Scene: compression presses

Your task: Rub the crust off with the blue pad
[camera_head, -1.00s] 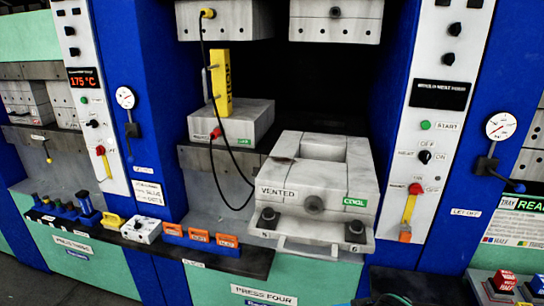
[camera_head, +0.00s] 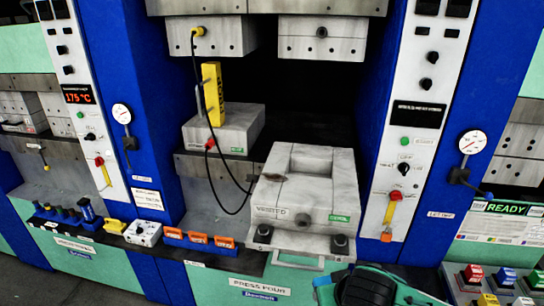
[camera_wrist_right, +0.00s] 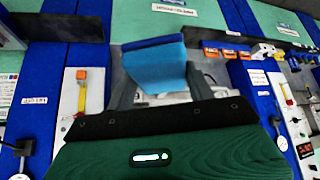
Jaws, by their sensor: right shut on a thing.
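The blue pad (camera_wrist_right: 155,68) is held between the fingers of my right gripper (camera_wrist_right: 158,88) in the right wrist view. The head view shows my right gripper and wrist (camera_head: 345,288) low in front of the press; the pad cannot be made out there. The grey mould block (camera_head: 305,192) marked VENTED stands on the press's pulled-out plate, with a square recess in its top. A small dark brown patch (camera_head: 277,177), perhaps the crust, lies at its upper left edge. The pad is apart from the block. My left gripper is not in view.
A yellow block (camera_head: 212,95) stands on a grey block (camera_head: 228,132) behind left, with a black cable (camera_head: 213,170) hanging beside the mould. Several orange blocks (camera_head: 198,240) line the ledge at left. A control panel (camera_head: 405,150) rises at right. A button tray (camera_head: 500,290) is lower right.

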